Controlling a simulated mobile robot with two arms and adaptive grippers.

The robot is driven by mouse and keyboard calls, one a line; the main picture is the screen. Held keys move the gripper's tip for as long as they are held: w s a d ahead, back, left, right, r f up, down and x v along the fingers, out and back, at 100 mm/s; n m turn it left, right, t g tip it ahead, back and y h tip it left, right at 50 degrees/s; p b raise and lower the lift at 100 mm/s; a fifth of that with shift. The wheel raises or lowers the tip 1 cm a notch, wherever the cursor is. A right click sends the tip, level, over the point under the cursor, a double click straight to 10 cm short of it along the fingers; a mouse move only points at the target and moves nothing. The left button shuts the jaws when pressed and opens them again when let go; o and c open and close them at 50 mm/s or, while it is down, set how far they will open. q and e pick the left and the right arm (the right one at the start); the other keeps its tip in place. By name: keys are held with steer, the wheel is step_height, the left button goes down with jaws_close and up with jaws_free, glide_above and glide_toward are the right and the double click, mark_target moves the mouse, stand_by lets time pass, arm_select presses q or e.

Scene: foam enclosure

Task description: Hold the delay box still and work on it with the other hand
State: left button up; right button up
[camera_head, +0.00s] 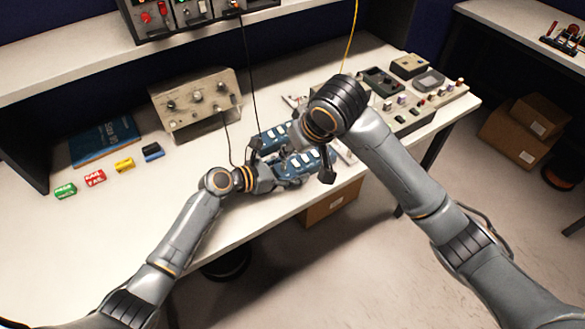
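The delay box appears to be the blue unit with pale keys (303,160) near the front edge of the bench; its middle is hidden by my grippers. My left gripper (290,161) comes in from the left at the box. Its dark fingertips stand wide apart, one near the box's left end and one near its front right corner. I cannot tell whether they touch it. My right arm reaches over the box from the right, its wrist pointing down. My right gripper (291,145) is mostly hidden by that wrist and the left gripper, so its opening is unclear.
A beige instrument (195,103) with knobs stands behind left, beside a blue book (104,140). Green (65,191), red (95,178), yellow (124,165) and dark blue (153,152) blocks line the left. Control panels (400,112) fill the right. The front left bench is clear. Cables hang behind.

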arm_select(q)
steer(key=c, duration=0.6)
arm_select(e)
steer(key=shift+o, duration=1.1)
steer(key=shift+w+a+f+n+g, duration=0.5)
steer(key=shift+w+f+n, duration=0.35)
steer(key=shift+f, duration=0.7)
steer(key=shift+w+a+f+n+g, duration=0.5)
steer(key=shift+f+n, duration=0.45)
steer(key=shift+f, duration=0.6)
steer(key=shift+w+a+f+n+g, duration=0.45)
steer(key=shift+w+f+n, duration=0.45)
steer(key=shift+f, duration=0.65)
steer(key=shift+d, duration=0.1)
jaws_close()
